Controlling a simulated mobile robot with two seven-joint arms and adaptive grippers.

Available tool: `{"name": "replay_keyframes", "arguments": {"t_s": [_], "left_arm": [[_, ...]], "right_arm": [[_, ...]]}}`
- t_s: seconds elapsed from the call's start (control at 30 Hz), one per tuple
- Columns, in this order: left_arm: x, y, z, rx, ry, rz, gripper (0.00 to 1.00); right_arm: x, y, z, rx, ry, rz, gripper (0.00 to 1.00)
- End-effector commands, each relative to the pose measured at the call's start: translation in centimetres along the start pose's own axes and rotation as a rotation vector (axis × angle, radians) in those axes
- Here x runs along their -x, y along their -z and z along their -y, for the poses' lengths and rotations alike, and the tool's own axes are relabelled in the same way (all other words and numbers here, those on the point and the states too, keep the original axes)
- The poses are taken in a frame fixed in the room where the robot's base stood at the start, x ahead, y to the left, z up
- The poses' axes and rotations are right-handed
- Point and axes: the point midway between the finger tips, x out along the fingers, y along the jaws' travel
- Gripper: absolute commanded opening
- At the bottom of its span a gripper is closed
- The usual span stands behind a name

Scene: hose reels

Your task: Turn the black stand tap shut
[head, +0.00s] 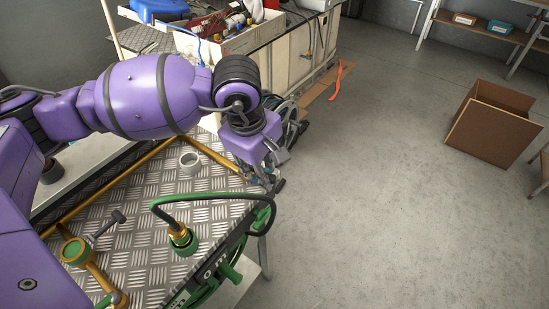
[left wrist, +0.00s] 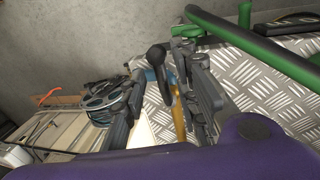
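A black lever handle with a rounded end (left wrist: 157,56) shows in the left wrist view, above a blue collar (left wrist: 152,75) and a yellow pipe (left wrist: 179,118). My left gripper (left wrist: 165,92) is open, with the handle between its separated fingers; I cannot tell whether either finger touches it. In the head view my left gripper (head: 272,172) is at the far right corner of the tread-plate top, where the yellow pipe (head: 212,152) runs toward it. The gripper hides the handle there. My right gripper is not in view.
On the tread-plate top (head: 140,250) are a green-capped brass fitting (head: 75,251), a dark T-shaped handle (head: 108,222), a white ring (head: 190,162) and a green-and-brass hose end (head: 181,238). A green reel (head: 215,280) stands in front. Open floor (head: 390,200) lies right.

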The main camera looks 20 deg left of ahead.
Motion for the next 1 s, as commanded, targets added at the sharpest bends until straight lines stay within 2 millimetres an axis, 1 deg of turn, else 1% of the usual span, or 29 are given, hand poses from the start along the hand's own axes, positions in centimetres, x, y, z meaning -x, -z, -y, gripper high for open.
{"name": "replay_keyframes", "arguments": {"t_s": [0.17,0.2,0.4,1.0], "left_arm": [[-0.1,0.0,0.1,0.001,0.001,0.0,0.28],[-0.1,0.0,0.1,0.001,0.001,0.0,0.27],[-0.1,0.0,0.0,0.001,0.001,0.001,0.01],[0.1,0.1,-0.1,-0.017,-0.005,0.004,0.0]], "right_arm": [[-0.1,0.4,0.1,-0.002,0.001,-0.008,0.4],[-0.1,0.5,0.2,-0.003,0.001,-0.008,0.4],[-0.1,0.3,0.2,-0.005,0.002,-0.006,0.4],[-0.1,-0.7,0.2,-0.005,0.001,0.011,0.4]]}}
